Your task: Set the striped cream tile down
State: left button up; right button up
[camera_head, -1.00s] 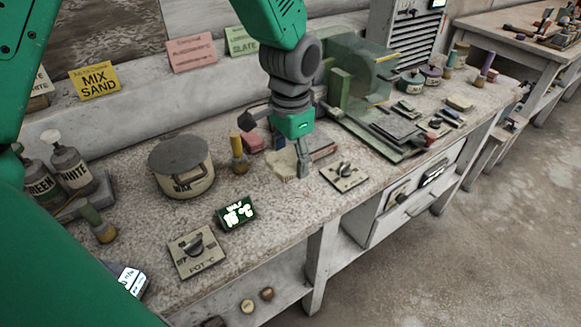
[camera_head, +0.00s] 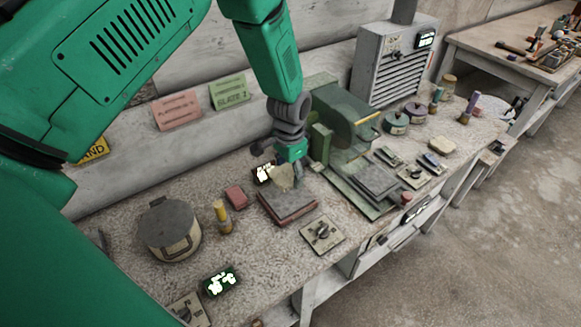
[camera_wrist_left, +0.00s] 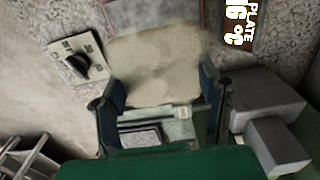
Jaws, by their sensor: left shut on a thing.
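My left gripper (camera_head: 296,172) is shut on the striped cream tile (camera_head: 281,177), which shows tilted near the far edge of a dark grey slab (camera_head: 288,201). In the left wrist view my left gripper (camera_wrist_left: 163,95) has one blue-grey finger on each side of the pale tile (camera_wrist_left: 155,65). Its stripes cannot be made out there. Part of the tile is hidden behind the fingers in the head view. I cannot tell whether the tile touches the slab. My right gripper is not in view.
A knob panel (camera_head: 322,235) lies in front of the slab. A pink block (camera_head: 236,197), yellow-handled brush (camera_head: 222,217) and wax pot (camera_head: 168,229) stand to the left. A lit display (camera_head: 263,173) is behind. A green machine (camera_head: 345,120) stands to the right.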

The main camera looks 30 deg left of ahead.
aim_at(289, 194)
pick_arm(q)
jog(key=shift+s, duration=0.1)
jog(key=shift+a+f, duration=0.15)
jog(key=shift+f, duration=0.05)
jog(key=shift+a+f+b, duration=0.1)
jog(key=shift+f+b, duration=0.4)
jog(key=shift+f, duration=0.2)
jog(key=shift+f+b, duration=0.6)
jog(key=shift+f, duration=0.35)
jog(key=shift+d+f+b, duration=0.2)
jog(key=shift+f+b, duration=0.45)
jog(key=shift+f, duration=0.3)
jog(key=shift+a, duration=0.1)
